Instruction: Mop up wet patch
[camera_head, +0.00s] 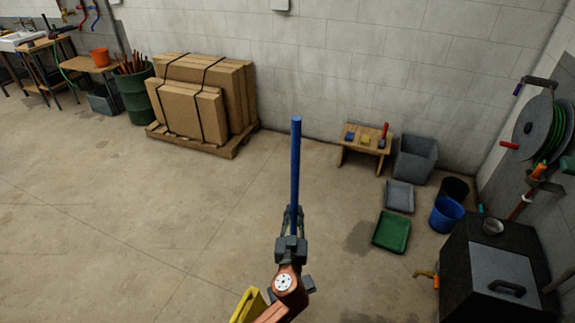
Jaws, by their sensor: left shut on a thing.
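My left gripper (292,222) is shut on a blue pole (295,165) that stands up from it, nearly upright. The pole's lower end and any mop head are hidden behind the gripper and arm. A dark wet patch (360,238) lies on the concrete floor, just left of a green tray (391,232). In the picture the gripper is left of the patch and apart from it. My right gripper is not in view.
A grey tray (399,196), a blue bucket (446,214) and a dark cabinet (497,265) stand at the right. A small wooden bench (363,140) and grey bin (415,158) are by the wall. Strapped boxes (190,110) sit on a pallet. The left floor is clear.

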